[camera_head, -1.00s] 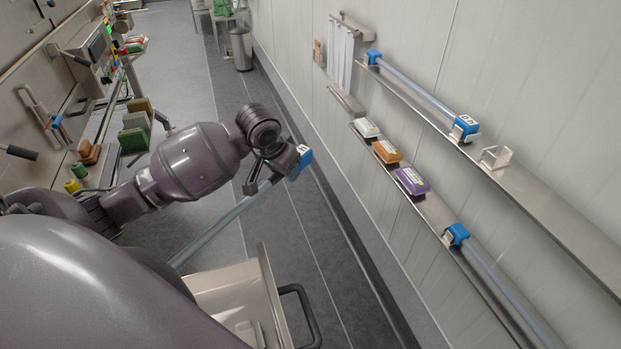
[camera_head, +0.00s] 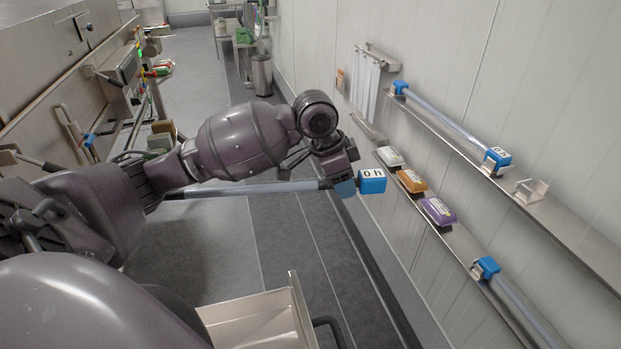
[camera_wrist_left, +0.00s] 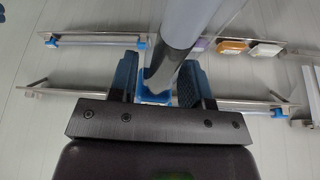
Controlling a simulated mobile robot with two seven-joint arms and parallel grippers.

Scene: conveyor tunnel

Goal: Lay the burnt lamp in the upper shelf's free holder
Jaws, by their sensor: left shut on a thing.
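My left gripper (camera_head: 345,180) is shut on a long grey lamp tube (camera_head: 258,188) near its blue end cap (camera_head: 372,181), whose label reads "0 h". The lamp is held about level over the floor, left of the wall shelves. In the left wrist view the lamp (camera_wrist_left: 178,38) passes between the fingers (camera_wrist_left: 158,82); its far end is out of view. The upper shelf (camera_head: 585,236) bears a clear, empty holder (camera_head: 530,191). Just beyond it lies another blue-capped lamp (camera_head: 447,123). The lamp is well apart from the holder. My right gripper is not in view.
The lower shelf (camera_head: 461,240) bears white (camera_head: 390,156), orange (camera_head: 411,181) and purple (camera_head: 437,211) packs and another lamp (camera_head: 522,312). A steel cart tray (camera_head: 296,305) stands below. Machine panels line the left; the aisle floor between is clear.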

